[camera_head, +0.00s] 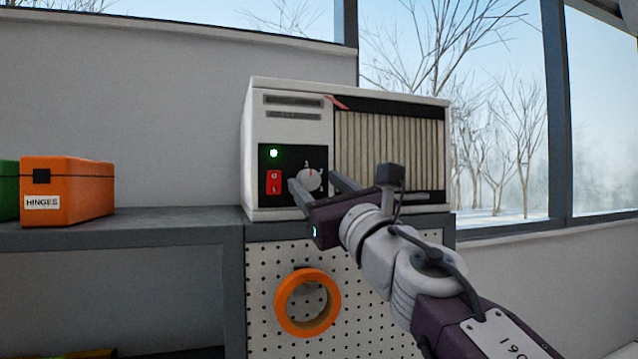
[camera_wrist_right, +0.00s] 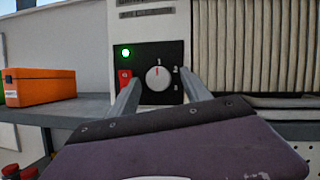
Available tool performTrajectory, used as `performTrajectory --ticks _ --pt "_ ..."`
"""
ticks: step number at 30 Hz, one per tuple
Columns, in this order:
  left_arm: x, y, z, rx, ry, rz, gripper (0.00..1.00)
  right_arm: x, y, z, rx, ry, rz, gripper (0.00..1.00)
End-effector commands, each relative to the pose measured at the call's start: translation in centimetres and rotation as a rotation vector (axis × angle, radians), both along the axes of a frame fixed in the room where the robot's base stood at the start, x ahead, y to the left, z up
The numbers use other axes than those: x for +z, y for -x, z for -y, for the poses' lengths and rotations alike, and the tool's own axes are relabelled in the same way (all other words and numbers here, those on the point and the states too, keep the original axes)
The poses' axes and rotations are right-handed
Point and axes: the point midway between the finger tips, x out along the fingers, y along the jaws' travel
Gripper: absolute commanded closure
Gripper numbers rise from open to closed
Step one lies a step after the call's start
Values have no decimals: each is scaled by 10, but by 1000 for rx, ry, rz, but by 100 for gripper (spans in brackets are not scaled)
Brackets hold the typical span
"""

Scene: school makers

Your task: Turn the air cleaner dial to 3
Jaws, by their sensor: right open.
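The air cleaner (camera_head: 292,132) is a white box with a pleated filter on its right side, standing on a grey shelf. Its black control panel holds a green lit lamp, a red switch (camera_head: 273,182) and a round pale dial (camera_head: 311,179) with a red pointer mark. In the right wrist view the dial (camera_wrist_right: 158,78) shows whole, its mark pointing about straight up; the scale digits are too small to read surely. My right gripper (camera_head: 318,186) is open and empty in front of the panel, its fingers to either side of the dial in view. Contact is not visible. My left gripper is out of view.
An orange box labelled HINGES (camera_head: 68,190) stands on the shelf (camera_head: 150,228) at the left, beside a green box (camera_head: 8,189). A roll of orange tape (camera_head: 283,303) hangs on the pegboard (camera_head: 262,268) below the cleaner. The shelf between box and cleaner is clear.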

Motion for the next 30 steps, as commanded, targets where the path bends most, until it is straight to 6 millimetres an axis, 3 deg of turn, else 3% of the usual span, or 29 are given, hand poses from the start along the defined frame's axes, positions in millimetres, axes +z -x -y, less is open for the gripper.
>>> performTrajectory --ticks 1,7,19,30 --pt "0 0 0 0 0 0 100 -1 0 0 0 0 -1 46" --pt "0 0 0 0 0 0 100 -1 0 0 0 0 -1 100" --pt "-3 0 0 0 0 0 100 -3 0 -2 3 -70 -26 100" --pt "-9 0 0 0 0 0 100 -4 1 -7 6 -360 -122 100"
